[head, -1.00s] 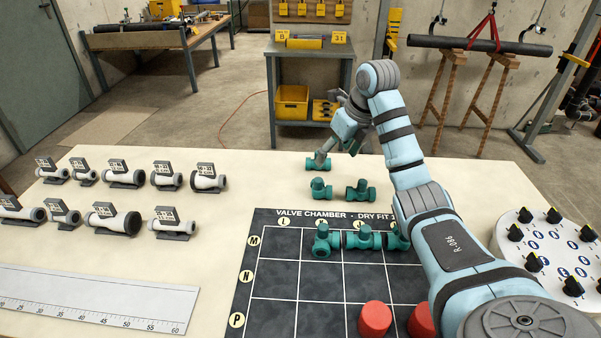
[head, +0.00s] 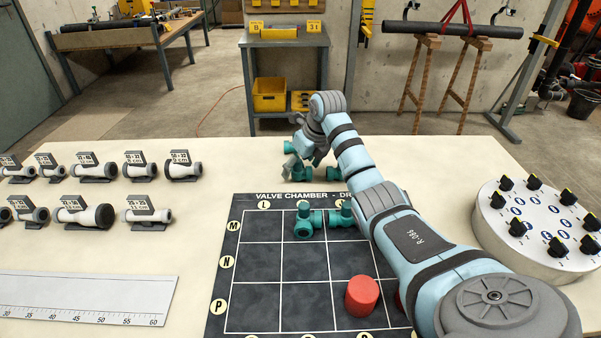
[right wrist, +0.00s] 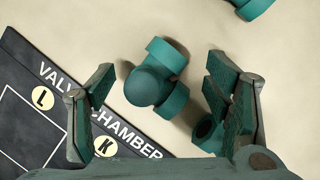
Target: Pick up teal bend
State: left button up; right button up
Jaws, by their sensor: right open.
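The teal bend (right wrist: 155,75) lies on the table between the spread fingers of my right gripper (right wrist: 165,95) in the right wrist view, apart from both. In the head view my right gripper (head: 297,163) is low over the near teal fittings beyond the mat and partly covers the bend (head: 300,174). It is open and empty. Another teal fitting (right wrist: 208,132) lies close by the right finger in the wrist view, partly hidden by it. My left gripper is in neither view.
A teal fitting (head: 290,147) lies farther back. More teal fittings (head: 304,224) stand on the dark gridded mat (head: 255,290), with a red cylinder (head: 362,297). Grey pipe pieces on stands (head: 95,172) are at left. A round dial plate (head: 530,240) stands at right.

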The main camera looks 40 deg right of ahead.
jog(key=shift+r, duration=0.1)
jog(key=c, duration=1.1)
